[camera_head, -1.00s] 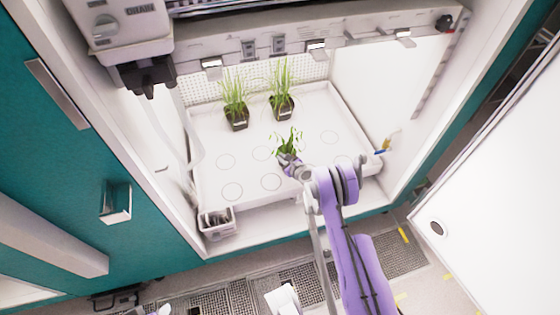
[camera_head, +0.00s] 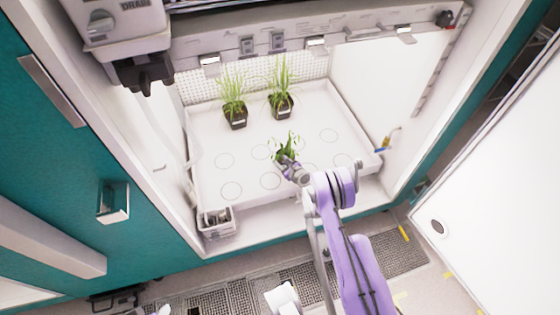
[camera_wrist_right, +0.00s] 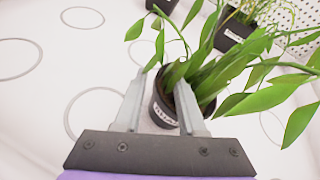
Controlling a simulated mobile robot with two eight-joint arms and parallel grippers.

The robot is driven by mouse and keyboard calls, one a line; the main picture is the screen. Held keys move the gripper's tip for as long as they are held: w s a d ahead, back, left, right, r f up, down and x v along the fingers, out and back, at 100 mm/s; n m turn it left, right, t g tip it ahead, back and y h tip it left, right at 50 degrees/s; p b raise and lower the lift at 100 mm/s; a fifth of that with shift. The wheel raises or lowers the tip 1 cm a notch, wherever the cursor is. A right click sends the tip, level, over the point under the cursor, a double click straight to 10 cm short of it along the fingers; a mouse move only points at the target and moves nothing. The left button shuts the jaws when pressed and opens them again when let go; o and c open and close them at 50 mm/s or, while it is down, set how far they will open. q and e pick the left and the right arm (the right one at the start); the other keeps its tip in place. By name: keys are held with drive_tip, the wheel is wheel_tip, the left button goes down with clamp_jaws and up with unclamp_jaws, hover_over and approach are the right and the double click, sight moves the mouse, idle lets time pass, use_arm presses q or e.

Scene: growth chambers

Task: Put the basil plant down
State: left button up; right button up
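The basil plant (camera_head: 287,146) is a leafy green plant in a small dark pot. It is near the middle of the white tray (camera_head: 211,197) in the chamber. My right gripper (camera_head: 284,160) is at the pot's near side. In the right wrist view the fingers (camera_wrist_right: 161,78) are either side of the labelled dark pot (camera_wrist_right: 164,112), and I read them as shut on it. The right finger overlaps the pot, and leaves hide part of its rim. I cannot tell whether the pot touches the tray. My left gripper is not in view.
Two grassy potted plants (camera_head: 236,122) (camera_head: 281,104) stand at the back of the tray. Outlined circles around the basil are bare. A small bin (camera_head: 217,222) sits at the front left corner, and chamber walls flank the tray.

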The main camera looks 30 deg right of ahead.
drive_tip(key=shift+r, duration=0.1)
drive_tip(key=shift+s+r, duration=0.1)
drive_tip(key=shift+s, duration=0.2)
drive_tip(key=p+v, duration=0.2)
drive_tip(key=v, duration=0.9)
drive_tip(key=w+a+r+n+g+y, duration=0.2)
drive_tip(key=a+r+n, duration=0.6)
drive_tip(key=r, duration=0.4)
drive_tip(key=s+a+r+n+g, duration=0.3)
drive_tip(key=s+a+r+n, duration=0.45)
drive_tip(key=r+n, duration=0.2)
drive_tip(key=s+a+r+n+g, duration=0.1)
drive_tip(key=s+r+n, duration=0.1)
drive_tip(key=s+n, duration=0.3)
drive_tip(key=s+a+r+n+g+h, duration=0.1)
drive_tip(key=s+n, duration=0.4)
drive_tip(key=s, duration=0.6)
drive_tip(key=s+a+r+n+g+h, duration=0.1)
drive_tip(key=s+a+r+n+g, duration=0.1)
drive_tip(key=s, duration=0.7)
drive_tip(key=shift+a+r+n, duration=0.7)
drive_tip(key=shift+r+n, duration=0.4)
drive_tip(key=shift+n, duration=0.45)
